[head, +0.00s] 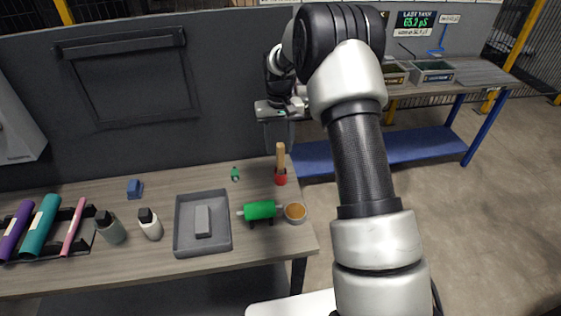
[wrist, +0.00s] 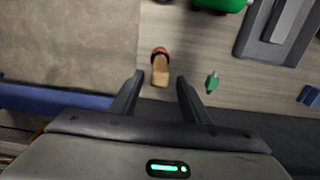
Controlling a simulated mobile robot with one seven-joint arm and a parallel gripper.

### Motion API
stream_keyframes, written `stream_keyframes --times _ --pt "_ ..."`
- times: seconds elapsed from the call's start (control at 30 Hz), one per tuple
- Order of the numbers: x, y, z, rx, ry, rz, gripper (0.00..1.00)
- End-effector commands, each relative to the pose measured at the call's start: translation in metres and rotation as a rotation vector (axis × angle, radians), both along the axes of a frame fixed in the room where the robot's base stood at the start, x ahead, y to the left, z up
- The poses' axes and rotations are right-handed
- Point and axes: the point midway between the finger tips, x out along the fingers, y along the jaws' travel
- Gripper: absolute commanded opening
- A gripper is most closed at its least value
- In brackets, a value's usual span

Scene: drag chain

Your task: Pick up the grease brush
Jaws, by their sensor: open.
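The grease brush (head: 281,160) stands upright near the table's right back edge, with a tan wooden handle on top and a red part at its foot. In the wrist view the brush (wrist: 160,74) shows from above, its handle end between the lines of my two fingers. My gripper (head: 279,130) is open and empty, above the brush in the head view. In the wrist view my gripper (wrist: 160,80) has its fingers on either side of the handle, apart from it. The exact height gap is hard to tell. The bristles are hidden.
A green roller (head: 259,210) and a round tin (head: 295,212) with brown content stand in front of the brush. A small green item (head: 235,174) lies to its left. A grey tray (head: 178,238), bottles and rolls are further left. A dark panel (head: 215,130) rises behind.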

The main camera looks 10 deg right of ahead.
Motion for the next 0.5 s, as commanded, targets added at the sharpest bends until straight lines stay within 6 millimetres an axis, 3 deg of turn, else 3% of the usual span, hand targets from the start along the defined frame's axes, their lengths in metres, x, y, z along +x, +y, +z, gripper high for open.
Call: stream_keyframes --times 0.4,0.5 --pt "-0.011 -0.001 -0.049 0.001 0.003 0.000 0.42" --pt "-0.010 -0.001 -0.053 0.001 0.000 0.000 0.42"
